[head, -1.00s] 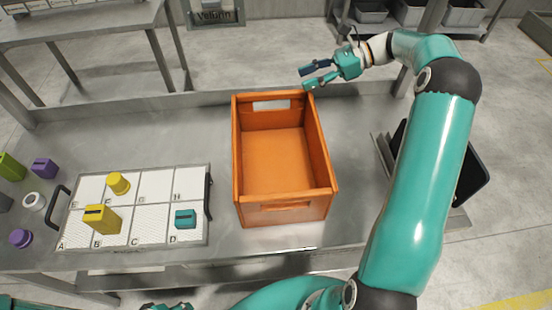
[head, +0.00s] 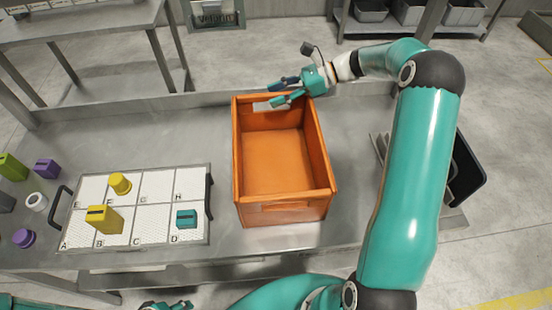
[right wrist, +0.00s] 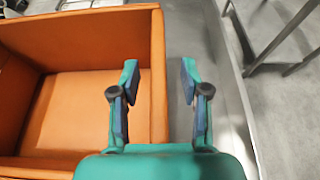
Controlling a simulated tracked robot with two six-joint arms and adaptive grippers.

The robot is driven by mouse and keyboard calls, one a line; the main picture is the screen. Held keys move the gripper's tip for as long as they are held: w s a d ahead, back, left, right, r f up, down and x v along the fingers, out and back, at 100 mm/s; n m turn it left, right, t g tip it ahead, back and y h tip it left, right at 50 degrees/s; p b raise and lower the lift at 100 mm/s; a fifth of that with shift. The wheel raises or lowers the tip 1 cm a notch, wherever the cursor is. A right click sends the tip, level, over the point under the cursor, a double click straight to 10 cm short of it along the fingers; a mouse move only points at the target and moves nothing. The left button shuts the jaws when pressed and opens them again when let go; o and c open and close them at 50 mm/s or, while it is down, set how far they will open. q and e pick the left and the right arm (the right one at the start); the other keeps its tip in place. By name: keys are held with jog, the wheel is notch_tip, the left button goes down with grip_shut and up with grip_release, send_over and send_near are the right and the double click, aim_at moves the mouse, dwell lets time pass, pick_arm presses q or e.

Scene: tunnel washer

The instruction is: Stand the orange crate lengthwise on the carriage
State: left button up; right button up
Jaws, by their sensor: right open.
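The open, empty orange crate (head: 328,165) stands upright on the metal table, its long side running from near to far. My right gripper (head: 273,93) is open at the crate's far end wall. In the right wrist view the wall of the crate (right wrist: 158,60) shows between the two spread fingers (right wrist: 159,78); I cannot tell whether the fingers are above its rim or down around it. A bit of my left gripper (head: 168,306) shows at the bottom edge, too cut off to read. I cannot make out for certain which thing is the carriage.
A lettered tray (head: 157,232) with yellow and teal pieces lies left of the crate. Purple, green and white pieces stand at the far left. A black tray (head: 466,170) is at the right, partly behind my right arm. The table between lettered tray and crate is clear.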

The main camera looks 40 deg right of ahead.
grip_shut()
pick_arm(q)
jog(key=shift+r, duration=0.15)
pick_arm(e)
jog(key=shift+r, duration=0.2)
